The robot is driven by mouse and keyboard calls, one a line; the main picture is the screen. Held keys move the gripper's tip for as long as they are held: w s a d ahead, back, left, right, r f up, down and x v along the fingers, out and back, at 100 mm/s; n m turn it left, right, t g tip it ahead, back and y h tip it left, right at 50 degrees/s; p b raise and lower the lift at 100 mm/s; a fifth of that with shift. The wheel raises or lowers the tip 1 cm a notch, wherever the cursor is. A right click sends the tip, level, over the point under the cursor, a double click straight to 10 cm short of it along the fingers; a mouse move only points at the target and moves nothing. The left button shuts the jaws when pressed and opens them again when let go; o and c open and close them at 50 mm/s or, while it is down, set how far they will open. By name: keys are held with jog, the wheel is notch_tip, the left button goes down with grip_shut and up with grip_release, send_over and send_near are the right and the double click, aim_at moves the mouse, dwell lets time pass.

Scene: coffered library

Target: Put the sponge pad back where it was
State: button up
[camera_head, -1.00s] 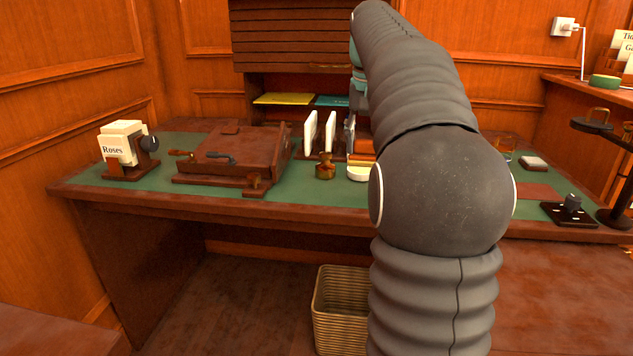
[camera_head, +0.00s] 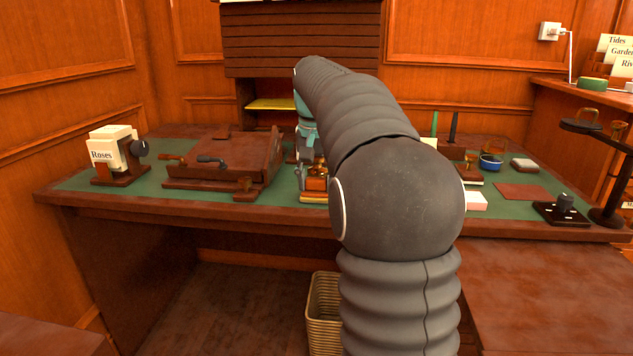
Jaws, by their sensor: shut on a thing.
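My gripper (camera_head: 311,172) is partly in view at the end of my arm, below the teal wrist, low over the left-centre part of the green desk top (camera_head: 277,197). It is shut on a small orange-red block with a pale yellowish lower edge (camera_head: 314,190), which looks like the sponge pad. My arm and the low view hide part of it, and I cannot tell whether it touches the desk. A pale pinkish block (camera_head: 476,201) lies on the desk to the right of my arm.
A brown wooden box (camera_head: 225,155) and a Roses card holder (camera_head: 117,153) stand at left. A blue bowl (camera_head: 490,162), a grey-white pad (camera_head: 523,165), a red-brown mat (camera_head: 522,191) and a black stand (camera_head: 561,209) are at right. A wicker basket (camera_head: 322,315) is below.

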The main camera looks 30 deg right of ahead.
aim_at(315, 194)
jog(key=o, duration=1)
jog(key=shift+f, duration=0.1)
jog(key=r+p, duration=0.1)
jog(key=r, duration=0.3)
jog(key=r+p, duration=0.1)
jog(key=r, duration=0.3)
jog(key=s+r+p, duration=0.1)
jog(key=r, duration=0.3)
jog(key=shift+s+a+r, duration=0.1)
jog(key=shift+a+r, duration=0.05)
jog(key=shift+a, duration=0.25)
jog(key=shift+a, duration=0.1)
